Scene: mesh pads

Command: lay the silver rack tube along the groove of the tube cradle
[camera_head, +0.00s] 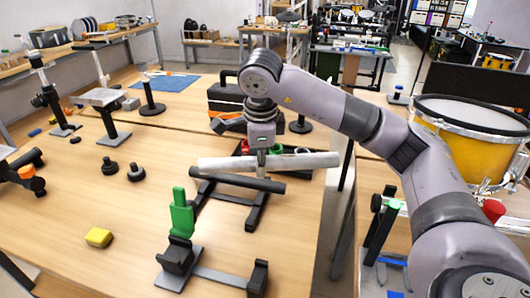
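The silver rack tube (225,163) is a long, pale cylinder lying nearly level across the middle of the view. My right gripper (262,160) reaches down onto the tube's middle and appears shut on it, with a finger in front of the tube. What looks like the tube cradle (215,275) stands at the front of the table, a grey base with black notched blocks at its two ends. It is nearer the camera than the tube, and its groove looks empty. My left gripper is out of view.
A black frame (256,211) with a black bar (238,180) is just below and in front of the tube. A green upright piece (181,215) stands by the cradle's left block. A yellow block (98,237) lies left. A drum (465,135) stands right.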

